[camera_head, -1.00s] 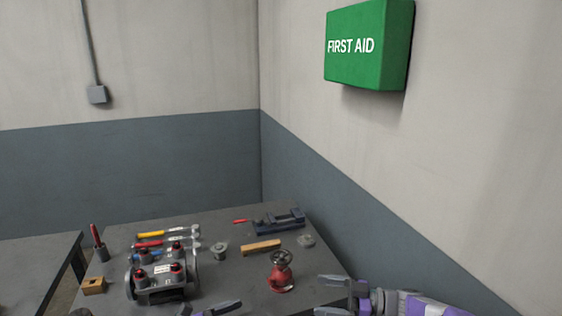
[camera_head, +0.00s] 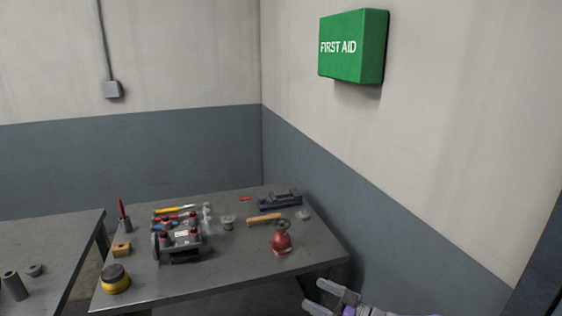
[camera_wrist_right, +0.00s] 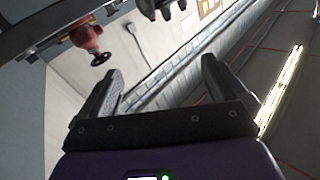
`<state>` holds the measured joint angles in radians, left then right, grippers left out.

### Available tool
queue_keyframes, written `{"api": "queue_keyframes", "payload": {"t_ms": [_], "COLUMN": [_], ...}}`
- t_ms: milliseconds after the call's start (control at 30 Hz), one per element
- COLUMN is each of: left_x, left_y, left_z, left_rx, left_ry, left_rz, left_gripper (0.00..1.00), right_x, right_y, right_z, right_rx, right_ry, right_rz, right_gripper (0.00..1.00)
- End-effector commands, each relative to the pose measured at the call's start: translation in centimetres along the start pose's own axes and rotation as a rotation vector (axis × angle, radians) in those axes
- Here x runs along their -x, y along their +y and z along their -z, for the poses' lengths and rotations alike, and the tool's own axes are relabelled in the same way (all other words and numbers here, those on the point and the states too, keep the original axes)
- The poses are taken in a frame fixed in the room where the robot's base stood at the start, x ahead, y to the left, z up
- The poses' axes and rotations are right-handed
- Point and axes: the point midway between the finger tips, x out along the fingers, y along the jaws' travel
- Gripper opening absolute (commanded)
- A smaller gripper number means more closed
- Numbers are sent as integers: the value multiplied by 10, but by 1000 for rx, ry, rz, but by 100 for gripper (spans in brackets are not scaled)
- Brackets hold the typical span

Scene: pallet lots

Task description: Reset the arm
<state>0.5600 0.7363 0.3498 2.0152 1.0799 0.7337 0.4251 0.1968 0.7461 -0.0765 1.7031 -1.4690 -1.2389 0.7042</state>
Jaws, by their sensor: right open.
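My right gripper (camera_head: 330,296) is at the bottom of the head view, in front of the near right corner of the workbench (camera_head: 215,280) and clear of it. In the right wrist view my right gripper (camera_wrist_right: 160,85) has its two dark fingers spread wide with nothing between them. The red valve (camera_head: 281,240) stands on the bench; it also shows at the upper left of the right wrist view (camera_wrist_right: 86,36). My left gripper is outside the head view.
The bench holds a grey device with red-capped parts (camera_head: 182,246), a yellow-and-black round part (camera_head: 116,279), a wooden bar (camera_head: 265,219) and a vise (camera_head: 280,199). A second table (camera_head: 50,250) stands at left. A green first aid box (camera_head: 355,48) hangs on the right wall.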

Motion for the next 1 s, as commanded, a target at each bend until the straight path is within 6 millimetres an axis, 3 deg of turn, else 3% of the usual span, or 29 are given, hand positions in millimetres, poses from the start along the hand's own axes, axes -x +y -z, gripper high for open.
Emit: {"api": "queue_keyframes", "payload": {"t_ms": [167, 333, 467, 600, 700, 800, 900, 1000], "left_x": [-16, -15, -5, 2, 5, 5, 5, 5], "left_y": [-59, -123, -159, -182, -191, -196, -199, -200], "left_z": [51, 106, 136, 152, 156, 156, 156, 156], "left_rx": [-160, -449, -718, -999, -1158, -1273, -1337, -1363], "left_ry": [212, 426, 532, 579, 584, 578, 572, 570], "left_rz": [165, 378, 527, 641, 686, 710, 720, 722], "left_gripper": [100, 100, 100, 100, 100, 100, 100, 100], "right_x": [2, 29, 67, 111, 138, 156, 167, 170], "right_y": [12, 0, -46, -118, -167, -204, -226, -234], "right_z": [-55, -148, -224, -282, -303, -312, -316, -317], "right_rx": [-155, -382, -581, -783, -901, -985, -1034, -1053], "right_ry": [-53, -251, -488, -756, -914, -1025, -1088, -1111], "right_rz": [-239, -521, -684, -781, -808, -816, -817, -818], "right_gripper": [98, 98, 98, 98, 98, 98, 98, 98]}}
